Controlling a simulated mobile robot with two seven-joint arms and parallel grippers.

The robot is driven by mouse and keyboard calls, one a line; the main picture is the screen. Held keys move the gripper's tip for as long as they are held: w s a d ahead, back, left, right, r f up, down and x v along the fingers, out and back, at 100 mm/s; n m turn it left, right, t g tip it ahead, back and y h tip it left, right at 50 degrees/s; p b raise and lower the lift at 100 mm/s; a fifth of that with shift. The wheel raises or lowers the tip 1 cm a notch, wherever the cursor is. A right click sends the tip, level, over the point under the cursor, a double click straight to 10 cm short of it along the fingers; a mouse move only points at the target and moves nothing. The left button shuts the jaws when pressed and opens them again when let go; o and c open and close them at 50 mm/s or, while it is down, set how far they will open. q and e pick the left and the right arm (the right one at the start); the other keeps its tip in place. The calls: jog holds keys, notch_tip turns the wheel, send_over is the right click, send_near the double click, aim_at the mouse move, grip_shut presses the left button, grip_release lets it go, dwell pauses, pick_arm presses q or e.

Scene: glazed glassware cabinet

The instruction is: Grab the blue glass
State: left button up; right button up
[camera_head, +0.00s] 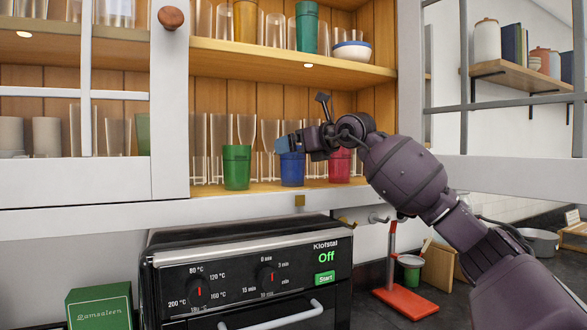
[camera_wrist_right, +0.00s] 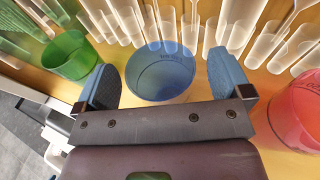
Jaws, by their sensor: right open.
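The blue glass (camera_head: 292,172) stands upright on the lower cabinet shelf, between a green glass (camera_head: 236,168) and a red-pink glass (camera_head: 340,166). My right gripper (camera_head: 290,143) reaches in from the right, at the top of the blue glass. In the right wrist view the gripper (camera_wrist_right: 163,70) is open, with one blue-grey finger on each side of the blue glass (camera_wrist_right: 160,80) and a gap at both sides. Whether the fingers are level with its rim or above it, I cannot tell. My left gripper is not in view.
Tall clear glasses (camera_head: 215,140) stand close behind the blue glass. The green glass (camera_wrist_right: 70,57) and red glass (camera_wrist_right: 300,110) flank the fingers. An upper shelf (camera_head: 290,62) is overhead. Glazed doors (camera_head: 170,110) stand at the sides; an oven (camera_head: 250,270) is below.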

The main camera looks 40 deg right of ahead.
jog(key=shift+w, duration=0.3)
jog(key=shift+f, duration=0.1)
jog(key=c, duration=1.4)
jog(key=shift+o, duration=0.2)
